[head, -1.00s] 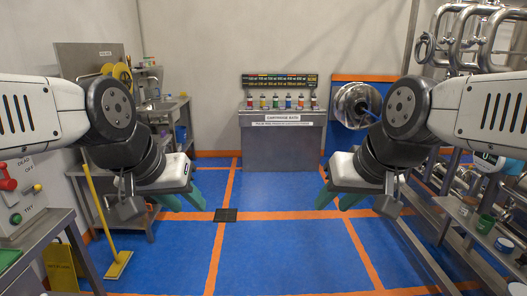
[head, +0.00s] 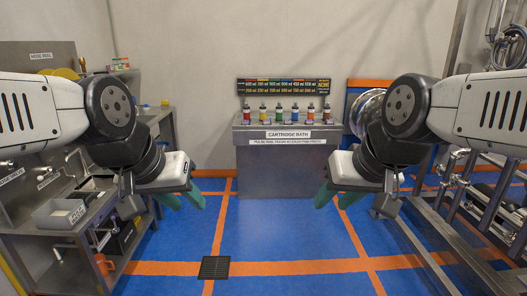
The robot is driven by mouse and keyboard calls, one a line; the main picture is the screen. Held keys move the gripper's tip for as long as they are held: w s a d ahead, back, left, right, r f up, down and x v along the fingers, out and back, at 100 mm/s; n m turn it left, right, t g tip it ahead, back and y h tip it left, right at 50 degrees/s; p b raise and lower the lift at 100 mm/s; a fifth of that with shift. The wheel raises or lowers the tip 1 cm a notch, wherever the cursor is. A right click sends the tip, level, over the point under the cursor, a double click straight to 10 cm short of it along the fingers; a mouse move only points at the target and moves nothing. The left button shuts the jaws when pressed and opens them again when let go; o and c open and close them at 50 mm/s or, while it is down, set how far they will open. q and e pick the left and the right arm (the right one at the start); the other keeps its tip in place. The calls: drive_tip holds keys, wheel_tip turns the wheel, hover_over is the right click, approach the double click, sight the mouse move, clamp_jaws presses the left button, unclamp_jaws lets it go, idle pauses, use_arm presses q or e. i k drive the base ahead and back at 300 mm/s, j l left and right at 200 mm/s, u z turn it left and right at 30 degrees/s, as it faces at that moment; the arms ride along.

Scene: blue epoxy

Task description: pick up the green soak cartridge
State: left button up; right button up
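The green soak cartridge (head: 278,117) stands upright on the cartridge bath (head: 285,170), a grey steel stand against the back wall. It appears third from the left in a row of small cartridges with coloured bands and is small in view. My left gripper (head: 183,200) has green fingers spread apart and empty, in the air to the left of the bath. My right gripper (head: 338,198) is also open and empty, to the right of the bath front. Both are well nearer to me than the cartridges and touch nothing.
Red (head: 246,117), yellow (head: 262,117) and blue (head: 294,117) cartridges flank the green one. A steel sink bench (head: 60,235) stands at left, pipe racking (head: 455,215) at right. Blue floor with orange lines and a dark drain grate (head: 214,267) lies clear before the bath.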

sight(278, 110)
drive_tip(key=i, duration=2.65)
drive_tip(key=i+j, duration=0.1)
drive_tip(key=i, duration=2.55)
drive_tip(key=l+z, duration=0.05)
drive_tip(key=l, duration=0.05)
